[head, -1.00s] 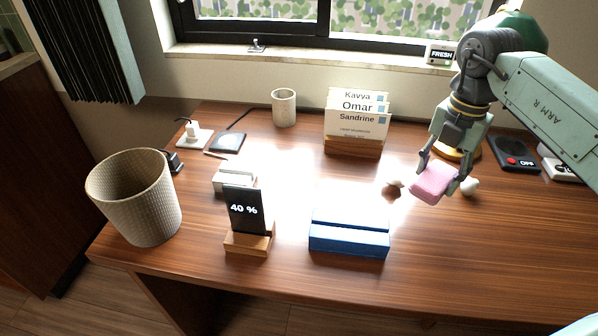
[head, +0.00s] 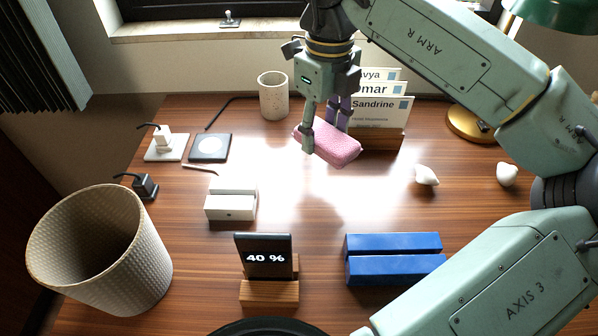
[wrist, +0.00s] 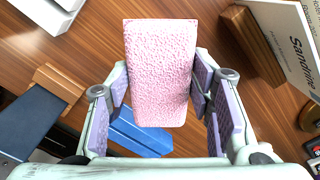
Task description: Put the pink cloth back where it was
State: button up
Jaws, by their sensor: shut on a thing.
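The pink cloth (head: 330,145) is a folded, textured pad. My gripper (head: 326,120) is shut on it and holds it tilted above the middle of the desk, in front of the name-card holder. In the wrist view the pink cloth (wrist: 160,72) sits between the two purple-padded fingers (wrist: 166,92). The cloth hides part of the desk beneath it.
A white block stand (head: 230,204), a phone on a wooden stand (head: 268,290) and a blue slotted block (head: 394,268) stand on the front half. A woven bin (head: 100,255) is at left, a cup (head: 273,95) and name cards (head: 378,112) behind. Two white lumps (head: 426,176) lie right.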

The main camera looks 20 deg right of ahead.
aim_at(319, 182)
notch_tip(319, 182, down, 9)
jog(key=shift+s+p, duration=0.1)
jog(key=shift+p, duration=0.4)
jog(key=shift+f, duration=0.3)
jog(key=shift+f+b, duration=0.2)
jog(key=shift+b, duration=0.1)
jog(key=o, duration=1.1)
jog(key=shift+r, duration=0.15)
notch_tip(319, 182, up, 12)
jog(key=shift+r, duration=0.1)
